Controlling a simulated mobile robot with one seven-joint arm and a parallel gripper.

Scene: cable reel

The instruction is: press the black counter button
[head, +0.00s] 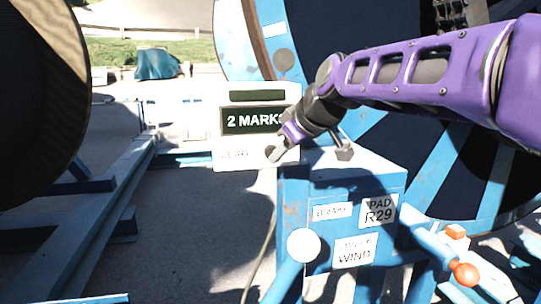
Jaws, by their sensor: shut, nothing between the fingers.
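The white counter box (229,100) stands left of centre in the head view, with a dark display (250,120) reading "2 MARKS". A long black bar (257,96) lies along its upper part. A faint label that seems to read "ZERO" (233,155) is at its lower left. A small dark round spot beside that label may be a button, but my gripper partly covers it. My gripper (277,155) is shut and empty, its tip in front of the box's lower right part. I cannot tell whether it touches the box.
A blue stand (295,190) below carries labels "PAD R29" (378,212) and "WIND" (354,252). A white knob (304,245) and an orange knob (466,274) stick out in front. Large reels (38,90) flank the scene.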

